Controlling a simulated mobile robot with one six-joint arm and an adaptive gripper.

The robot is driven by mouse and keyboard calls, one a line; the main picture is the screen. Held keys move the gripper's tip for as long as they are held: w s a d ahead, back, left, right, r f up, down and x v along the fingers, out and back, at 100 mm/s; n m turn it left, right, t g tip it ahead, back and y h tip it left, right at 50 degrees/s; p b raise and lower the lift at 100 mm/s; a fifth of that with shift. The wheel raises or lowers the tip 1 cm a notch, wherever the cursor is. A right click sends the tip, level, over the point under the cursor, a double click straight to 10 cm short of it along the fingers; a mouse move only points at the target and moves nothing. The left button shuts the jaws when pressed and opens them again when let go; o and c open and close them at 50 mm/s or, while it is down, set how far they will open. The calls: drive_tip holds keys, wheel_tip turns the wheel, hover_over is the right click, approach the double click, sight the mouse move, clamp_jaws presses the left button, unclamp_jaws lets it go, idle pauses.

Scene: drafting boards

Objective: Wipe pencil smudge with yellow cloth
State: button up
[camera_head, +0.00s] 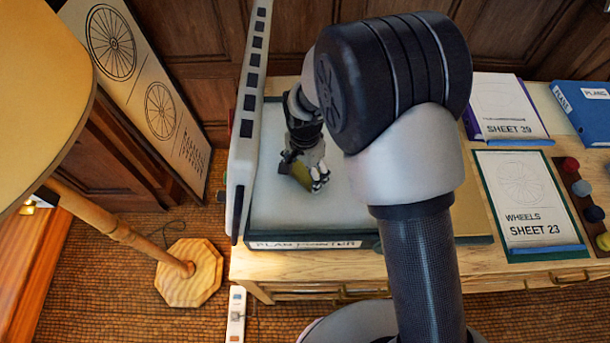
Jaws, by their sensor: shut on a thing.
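My gripper (312,178) is left of the picture's middle, over the pale surface of the plan printer (270,209). It is shut on the yellow cloth (298,172), which shows as a small dull yellow patch beside the fingers. The cloth is low over the pale surface, but I cannot tell whether it touches. I see no pencil smudge; my arm hides the right part of the surface.
A tall white slotted panel (246,120) stands close on the left of the surface. To the right lie a Wheels Sheet 23 board (528,195), Sheet 39 (505,110), a blue Plans binder (587,105) and a holder with colored balls (580,200). A wooden stand (190,270) is at left.

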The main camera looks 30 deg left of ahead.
drive_tip(key=shift+w+a+f, duration=0.1)
drive_tip(key=shift+w+a, duration=0.3)
drive_tip(key=shift+w, duration=0.35)
drive_tip(key=shift+w+a+f, duration=0.1)
drive_tip(key=shift+w+a, duration=0.25)
drive_tip(key=shift+w, duration=0.35)
drive_tip(key=shift+w+a+r, duration=0.1)
drive_tip(key=shift+w+a, duration=0.3)
drive_tip(key=shift+w, duration=0.3)
drive_tip(key=shift+w+a, duration=0.35)
drive_tip(key=shift+w, duration=0.35)
drive_tip(key=shift+w+a+r, duration=0.1)
drive_tip(key=shift+w+a, duration=0.3)
drive_tip(key=shift+w, duration=0.3)
drive_tip(key=shift+r+p, duration=1.8)
drive_tip(key=shift+r, duration=1.15)
drive_tip(key=shift+r, duration=0.1)
wheel_tip(320, 180, up, 3)
drive_tip(key=shift+f+p, duration=0.1)
drive_tip(key=shift+p, duration=0.9)
